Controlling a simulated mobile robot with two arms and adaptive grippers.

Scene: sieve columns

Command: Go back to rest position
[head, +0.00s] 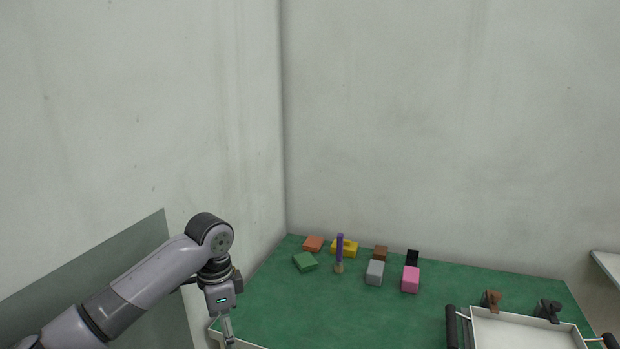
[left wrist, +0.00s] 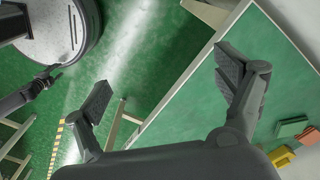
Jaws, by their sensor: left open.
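My left gripper (head: 226,330) hangs at the left front edge of the green table in the head view, with its lower end near the picture's bottom. In the left wrist view its two fingers (left wrist: 162,90) are wide apart with nothing between them. The table's pale edge and the green floor show beyond the fingers. My right gripper is not seen in the head view.
The green table (head: 300,310) holds several blocks at the back, among them a pink block (head: 410,279), a grey block (head: 375,272) and a yellow block (head: 344,248). A white tray (head: 525,330) with dark handles is at the right. Walls stand close behind and left.

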